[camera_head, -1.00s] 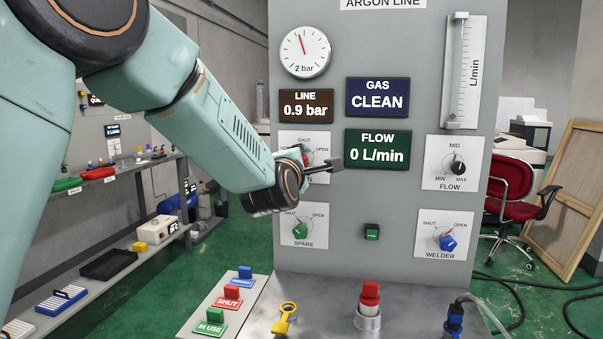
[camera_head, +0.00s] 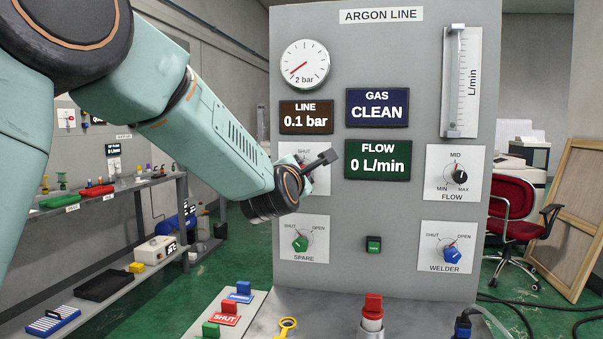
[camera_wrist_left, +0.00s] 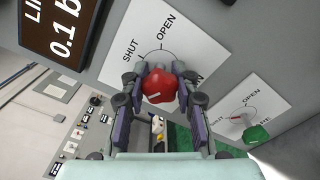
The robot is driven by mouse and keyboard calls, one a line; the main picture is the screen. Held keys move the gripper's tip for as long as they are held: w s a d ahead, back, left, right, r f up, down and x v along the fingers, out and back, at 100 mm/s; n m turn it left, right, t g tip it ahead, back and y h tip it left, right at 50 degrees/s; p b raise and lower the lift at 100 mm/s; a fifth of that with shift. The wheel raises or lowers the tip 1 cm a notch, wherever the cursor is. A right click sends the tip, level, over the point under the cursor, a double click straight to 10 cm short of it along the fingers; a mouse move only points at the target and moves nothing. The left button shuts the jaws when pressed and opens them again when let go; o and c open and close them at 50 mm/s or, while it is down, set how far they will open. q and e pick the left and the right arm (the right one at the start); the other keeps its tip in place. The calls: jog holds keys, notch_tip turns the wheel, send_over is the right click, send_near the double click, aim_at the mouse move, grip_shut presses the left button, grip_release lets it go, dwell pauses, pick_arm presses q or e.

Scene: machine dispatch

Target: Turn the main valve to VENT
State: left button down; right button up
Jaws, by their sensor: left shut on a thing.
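The main valve is a red knob (camera_wrist_left: 158,88) on a white plate (camera_wrist_left: 128,48) marked SHUT and OPEN, seen in the left wrist view. No VENT mark is readable; part of the plate is hidden. My left gripper (camera_wrist_left: 160,80) is shut on the red knob, with a finger on each side. In the head view my left gripper (camera_head: 305,163) covers most of the plate and knob. The LINE display (camera_head: 306,117) reads 0.1 bar. The round gauge (camera_head: 305,64) has its needle pointing to the lower left. My right gripper is not in view.
The SPARE knob (camera_head: 300,243) is just below my gripper. The FLOW knob (camera_head: 460,177) and blue WELDER knob (camera_head: 451,254) are at the panel's right. The GAS display (camera_head: 377,102) reads CLEAN; the FLOW display (camera_head: 377,160) reads 0 L/min. Tags and a key stand on the shelf in front.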

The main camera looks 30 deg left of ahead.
pick_arm(q)
jog(key=shift+f, duration=0.3)
jog(key=c, duration=1.5)
grip_release()
jog(key=o, duration=0.5)
jog(key=shift+s+r, duration=0.1)
jog(key=shift+r, duration=0.15)
jog(key=shift+v, duration=3.7)
jog(key=shift+f, duration=0.15)
